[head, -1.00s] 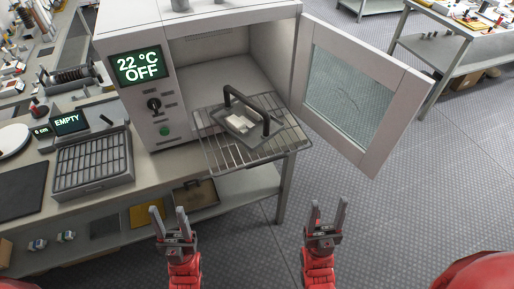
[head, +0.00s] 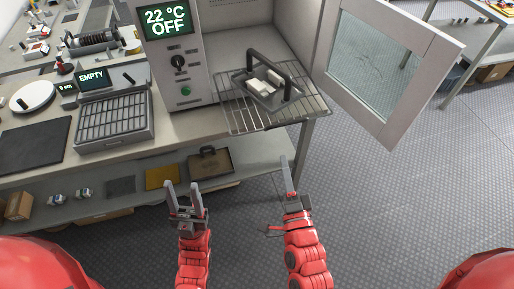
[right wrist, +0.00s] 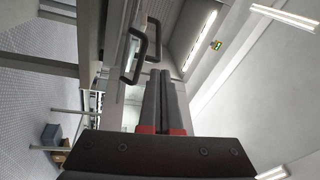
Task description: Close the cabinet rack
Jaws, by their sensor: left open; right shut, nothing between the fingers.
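The grey cabinet (head: 197,62) stands on the bench with its glazed door (head: 420,70) swung open to the right. Its wire rack (head: 238,121) is pulled out at the front. A dark-handled tray (head: 262,95) with white blocks (head: 262,86) sits on the rack. My left gripper (head: 183,190) is open and empty, in front of the bench and left of the rack. My right gripper (head: 286,168) is shut and empty, below and in front of the rack. In the right wrist view its closed fingers (right wrist: 166,90) point up toward the dark handle (right wrist: 135,55).
A grey slotted tray unit (head: 115,125) and an "EMPTY" display (head: 92,79) stand on the bench left of the cabinet. A lower shelf (head: 225,178) holds boxes and a brown case (head: 211,163). The floor to the right is clear.

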